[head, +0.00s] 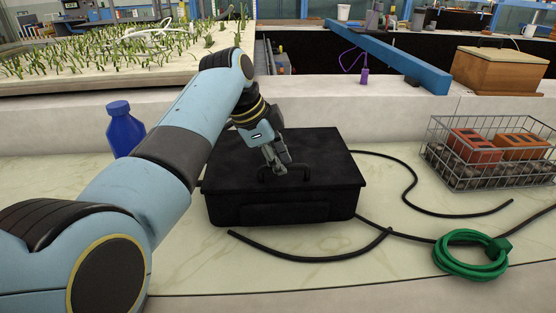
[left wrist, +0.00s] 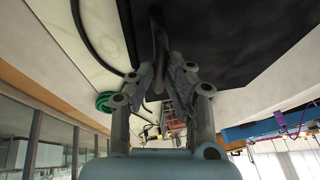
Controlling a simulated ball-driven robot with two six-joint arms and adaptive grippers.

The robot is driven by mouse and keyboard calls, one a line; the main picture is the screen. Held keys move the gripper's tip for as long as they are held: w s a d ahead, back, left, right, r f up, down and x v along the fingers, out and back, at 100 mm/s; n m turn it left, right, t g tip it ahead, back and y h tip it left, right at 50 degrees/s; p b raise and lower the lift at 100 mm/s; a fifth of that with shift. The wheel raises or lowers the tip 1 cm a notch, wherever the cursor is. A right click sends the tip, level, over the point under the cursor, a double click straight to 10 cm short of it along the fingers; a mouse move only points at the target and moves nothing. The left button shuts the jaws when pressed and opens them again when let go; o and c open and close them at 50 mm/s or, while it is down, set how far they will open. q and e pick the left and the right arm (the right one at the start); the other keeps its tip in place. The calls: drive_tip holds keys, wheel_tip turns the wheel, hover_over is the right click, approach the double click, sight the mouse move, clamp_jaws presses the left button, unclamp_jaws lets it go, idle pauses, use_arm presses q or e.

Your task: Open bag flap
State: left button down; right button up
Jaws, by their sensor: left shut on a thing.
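A black box-shaped bag (head: 283,205) sits on the pale counter with its flat lid (head: 320,150) down. A dark handle (head: 298,170) arches from the front part of the lid. My left gripper (head: 278,170) reaches down over the lid and is shut on the handle. In the left wrist view, the gripper's fingers (left wrist: 160,85) close around the dark handle (left wrist: 158,50), with the black bag (left wrist: 215,35) beside it. The fingers hide part of the handle. My right gripper is not in view.
A blue bottle (head: 125,135) stands left of the bag, behind my left arm. Black cables (head: 405,180) run right of and before the bag. A coiled green hose (head: 470,258) and a wire basket (head: 490,155) with orange bricks are at the right. A low wall (head: 400,110) runs behind.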

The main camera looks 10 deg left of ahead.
use_arm(q)
drive_tip(key=shift+r, duration=0.1)
drive_tip(key=w+a+r, duration=0.1)
drive_tip(key=w+r, duration=0.3)
drive_tip(key=r, duration=0.2)
drive_tip(key=w+r+g+p, duration=0.1)
drive_tip(key=w+r, duration=0.3)
drive_tip(key=r, duration=0.3)
drive_tip(key=shift+w+a+p, duration=0.25)
drive_tip(key=shift+a+p, duration=0.05)
drive_tip(key=shift+a, duration=0.1)
drive_tip(key=shift+r, duration=0.1)
drive_tip(key=shift+s, duration=0.1)
idle(0.9)
drive_tip(key=c, duration=1.3)
unclamp_jaws()
drive_tip(key=shift+c, duration=0.2)
